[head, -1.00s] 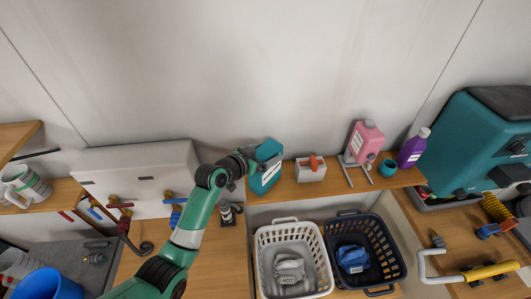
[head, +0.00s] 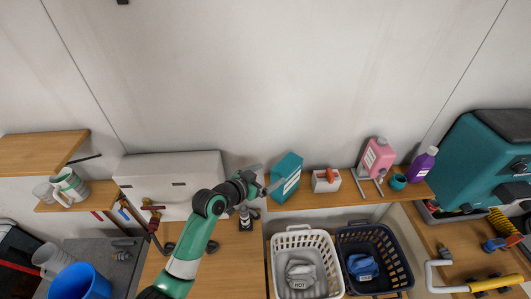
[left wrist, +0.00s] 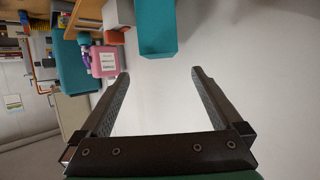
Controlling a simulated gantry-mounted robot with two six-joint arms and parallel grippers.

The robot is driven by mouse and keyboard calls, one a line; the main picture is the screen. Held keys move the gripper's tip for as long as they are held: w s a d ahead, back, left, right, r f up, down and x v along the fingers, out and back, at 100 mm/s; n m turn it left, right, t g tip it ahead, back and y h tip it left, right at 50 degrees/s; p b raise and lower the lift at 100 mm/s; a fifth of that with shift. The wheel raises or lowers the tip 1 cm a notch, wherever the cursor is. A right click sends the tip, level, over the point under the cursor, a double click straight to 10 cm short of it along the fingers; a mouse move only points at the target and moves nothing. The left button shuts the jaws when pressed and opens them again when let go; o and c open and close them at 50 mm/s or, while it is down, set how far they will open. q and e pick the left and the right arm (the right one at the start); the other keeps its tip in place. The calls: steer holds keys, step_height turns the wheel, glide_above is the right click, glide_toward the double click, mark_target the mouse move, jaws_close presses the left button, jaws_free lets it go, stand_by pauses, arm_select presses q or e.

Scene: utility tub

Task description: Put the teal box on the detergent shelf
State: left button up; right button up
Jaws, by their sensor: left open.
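The teal box (head: 287,172) stands upright at the left end of the wooden detergent shelf (head: 345,194). My left gripper (head: 266,178) is open and empty just left of the box. In the left wrist view the teal box (left wrist: 157,30) shows beyond the fingertips of the open left gripper (left wrist: 160,74), with a gap between them. The box's underside contact is hard to see. My right gripper is in neither view.
On the shelf right of the box stand a white box with a red-orange item (head: 326,181), a pink jug (head: 377,157), a teal cup (head: 398,181) and a purple bottle (head: 422,163). White (head: 302,233) and navy (head: 372,231) baskets sit below. A white cabinet (head: 171,174) is at left.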

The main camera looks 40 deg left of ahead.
arm_select(q)
steer(key=d+r+m+t, duration=0.1)
steer(key=d+r+t, duration=0.25)
steer(key=r, duration=0.95)
steer(key=d+r+t, duration=0.2)
steer(key=d+r, duration=0.2)
steer(key=r, duration=0.8)
steer(key=s+d+r+t+h, duration=0.1)
steer(key=s+d+r+t, duration=0.2)
steer(key=s+r, duration=0.6)
steer(key=s+d+r+t+h, duration=0.1)
steer(key=s+d+r+t, duration=0.3)
steer(key=s+r, duration=0.5)
step_height(320, 180, up, 6)
steer(key=shift+s+d+r+t, duration=0.15)
steer(key=shift+t, duration=0.5)
